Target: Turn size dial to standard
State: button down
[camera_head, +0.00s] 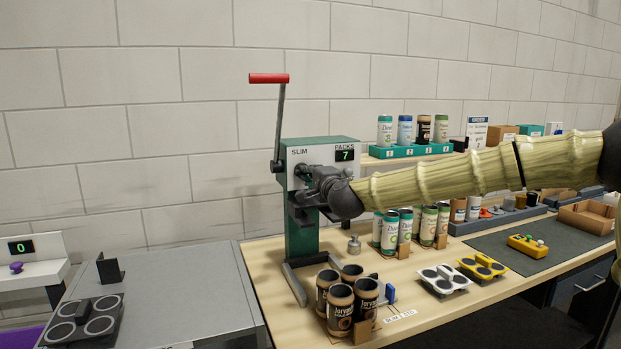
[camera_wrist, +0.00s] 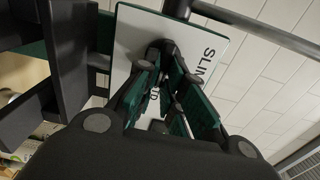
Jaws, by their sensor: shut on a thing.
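The green machine (camera_head: 302,238) has a white face plate (camera_head: 318,153) marked SLIM and PACKS, with a display reading 7. My gripper (camera_head: 312,178) is at the front of this plate, below the SLIM label. In the wrist view my gripper (camera_wrist: 168,72) has its two fingers closed on the size dial against the white plate (camera_wrist: 130,52). The fingers mostly hide the dial, and its pointing direction cannot be made out. SLIM is to the right of the fingers in the wrist view; a partly covered label ending in TD shows between them.
A lever with a red handle (camera_head: 269,78) rises at the machine's left. Brown cans (camera_head: 340,308) stand in front of its base. A green rack (camera_head: 410,151) of cans is behind my arm. White (camera_head: 440,280) and yellow (camera_head: 483,267) can carriers lie on the bench.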

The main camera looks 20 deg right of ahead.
jog(key=shift+f, duration=0.1)
jog(key=c, duration=1.5)
grip_release()
jog(key=shift+d, duration=0.15)
jog(key=shift+s, duration=0.1)
jog(key=s, duration=0.8)
jog(key=s+d, duration=0.1)
jog(key=s, duration=0.2)
jog(key=shift+s, duration=0.4)
